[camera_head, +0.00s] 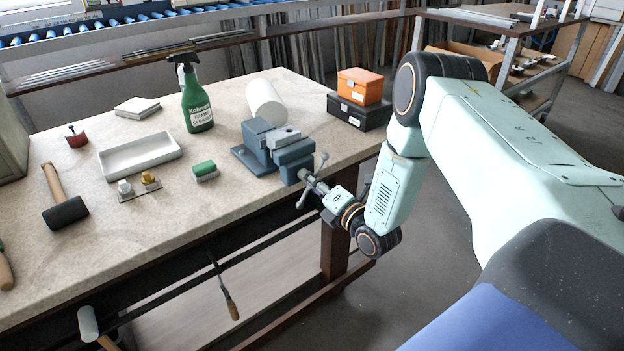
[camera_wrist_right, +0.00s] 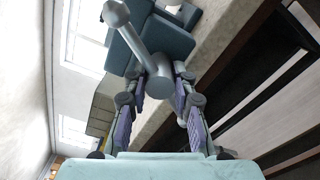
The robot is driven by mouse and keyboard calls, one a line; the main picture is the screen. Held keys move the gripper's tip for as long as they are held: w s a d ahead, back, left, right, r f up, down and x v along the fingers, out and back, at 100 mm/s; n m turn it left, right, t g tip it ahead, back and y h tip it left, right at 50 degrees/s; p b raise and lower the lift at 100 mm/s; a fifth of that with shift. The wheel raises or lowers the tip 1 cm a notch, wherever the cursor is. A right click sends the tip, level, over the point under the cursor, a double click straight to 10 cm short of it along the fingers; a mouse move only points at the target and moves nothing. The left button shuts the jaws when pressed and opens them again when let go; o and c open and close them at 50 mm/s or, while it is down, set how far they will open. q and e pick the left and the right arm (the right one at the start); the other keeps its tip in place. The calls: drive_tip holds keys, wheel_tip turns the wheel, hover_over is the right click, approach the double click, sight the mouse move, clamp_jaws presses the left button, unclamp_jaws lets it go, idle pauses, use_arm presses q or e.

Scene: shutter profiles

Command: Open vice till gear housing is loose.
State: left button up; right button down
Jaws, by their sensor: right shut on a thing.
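The blue-grey vice (camera_head: 262,160) stands at the front edge of the workbench. A light grey block, seemingly the gear housing (camera_head: 283,136), sits between its jaws; I cannot tell how tightly. The vice's grey handle (camera_head: 302,199) is a bar with ball ends, tilted in front of the vice. My right gripper (camera_head: 314,187) is at the handle, reaching from the right. In the right wrist view its fingers (camera_wrist_right: 161,86) close around the handle's hub, with the bar (camera_wrist_right: 137,38) slanting to upper left. The vice body (camera_wrist_right: 160,45) shows behind. My left gripper is not in view.
On the workbench (camera_head: 130,235) are a green spray bottle (camera_head: 197,105), a white tray (camera_head: 140,155), a mallet (camera_head: 65,211), a green-topped block (camera_head: 205,171) and a white cylinder (camera_head: 265,101). An orange box (camera_head: 360,86) on a black case (camera_head: 358,112) stands right of the vice.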

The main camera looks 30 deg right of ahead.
drive_tip(key=shift+w+r, duration=0.15)
drive_tip(key=shift+r, duration=0.1)
drive_tip(key=c, duration=1.5)
unclamp_jaws()
drive_tip(key=o, duration=0.4)
drive_tip(key=shift+f, duration=0.2)
drive_tip(key=s, duration=1.2)
drive_tip(key=shift+d, duration=0.45)
drive_tip(key=shift+s, duration=0.1)
